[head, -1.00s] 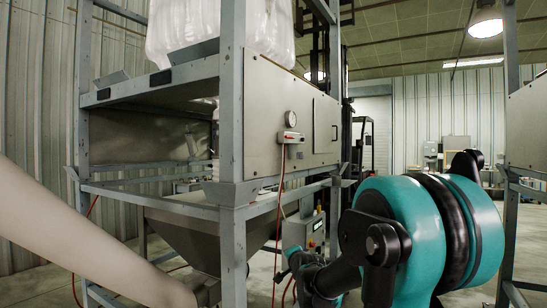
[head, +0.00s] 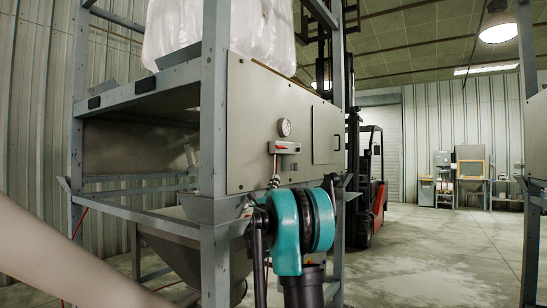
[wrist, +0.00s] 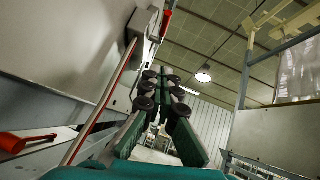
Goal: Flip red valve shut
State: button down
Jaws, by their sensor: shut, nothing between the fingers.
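A small grey valve box (head: 285,147) with a thin red handle is fixed to the steel panel below the round gauge. In the wrist view a red handle (wrist: 166,22) shows beside a grey box at the top, with a red-and-white hose below it. My gripper (wrist: 165,80) is shut and empty, its green-padded fingers reaching up the picture to the right of the hose. It looks apart from the handle. In the head view my teal arm joint largely hides the gripper, below the valve box. The handle's exact angle is too small to tell.
The steel panel (head: 250,125) and the grey frame post (head: 214,120) stand close to my arm. Another red lever-like part (wrist: 25,140) lies at the left in the wrist view. A red forklift (head: 370,200) stands behind. Open floor (head: 440,250) lies to the right.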

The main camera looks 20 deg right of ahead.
aim_at(280, 147)
dwell(0.3)
jog(key=s+a+r+x, duration=0.1)
jog(key=r+x, duration=0.1)
jog(key=x, duration=1)
jog(key=shift+w+a+r, duration=0.2)
jog(key=shift+r, duration=0.1)
jog(key=shift+a+r, duration=0.1)
jog(key=shift+r+g, duration=0.2)
jog(key=shift+g, duration=0.2)
